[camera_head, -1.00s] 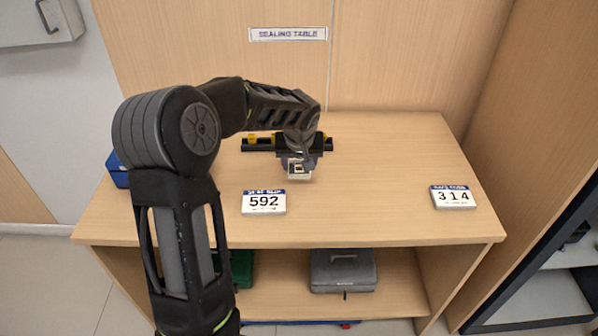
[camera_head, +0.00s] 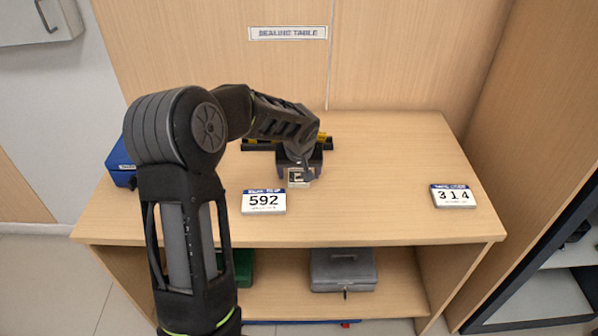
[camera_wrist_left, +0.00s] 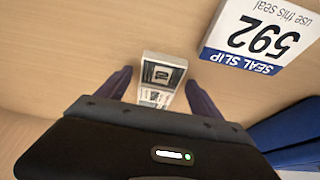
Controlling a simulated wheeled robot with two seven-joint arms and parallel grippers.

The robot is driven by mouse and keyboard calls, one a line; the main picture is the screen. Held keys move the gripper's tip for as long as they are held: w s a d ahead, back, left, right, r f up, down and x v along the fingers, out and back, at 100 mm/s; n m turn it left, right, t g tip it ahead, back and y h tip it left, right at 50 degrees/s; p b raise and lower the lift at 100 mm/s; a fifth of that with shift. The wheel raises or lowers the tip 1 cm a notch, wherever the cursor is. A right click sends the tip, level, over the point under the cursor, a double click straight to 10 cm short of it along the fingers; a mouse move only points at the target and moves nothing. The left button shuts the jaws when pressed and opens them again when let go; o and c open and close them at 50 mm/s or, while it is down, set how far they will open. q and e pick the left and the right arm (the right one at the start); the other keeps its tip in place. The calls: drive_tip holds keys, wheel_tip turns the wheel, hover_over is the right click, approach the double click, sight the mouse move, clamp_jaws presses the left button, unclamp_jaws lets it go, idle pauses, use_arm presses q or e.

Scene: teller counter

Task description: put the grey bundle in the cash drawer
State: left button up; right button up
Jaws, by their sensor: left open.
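The grey bundle (camera_head: 299,180) lies on the wooden table in the head view, partly hidden by my left gripper. In the left wrist view the bundle (camera_wrist_left: 160,80) is a pale, banded stack of printed notes. My left gripper (camera_head: 301,172) is over it, pointing down. In the wrist view its two dark fingers (camera_wrist_left: 157,84) are open, one on each side of the bundle, with gaps showing. I cannot clearly make out a cash drawer in these frames. My right gripper is not in view.
A seal slip card 592 (camera_head: 264,202) stands near the bundle, and a card 314 (camera_head: 453,197) at the right. A black and yellow device (camera_head: 327,143) is behind the gripper. A blue box (camera_head: 119,164) is at left; a grey box (camera_head: 343,270) is on the lower shelf.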

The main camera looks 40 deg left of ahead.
use_arm(q)
drive_tip(key=shift+r, duration=0.35)
drive_tip(key=v, duration=1.1)
drive_tip(key=shift+s+r, duration=0.15)
drive_tip(key=shift+r, duration=0.15)
drive_tip(key=shift+d, duration=0.1)
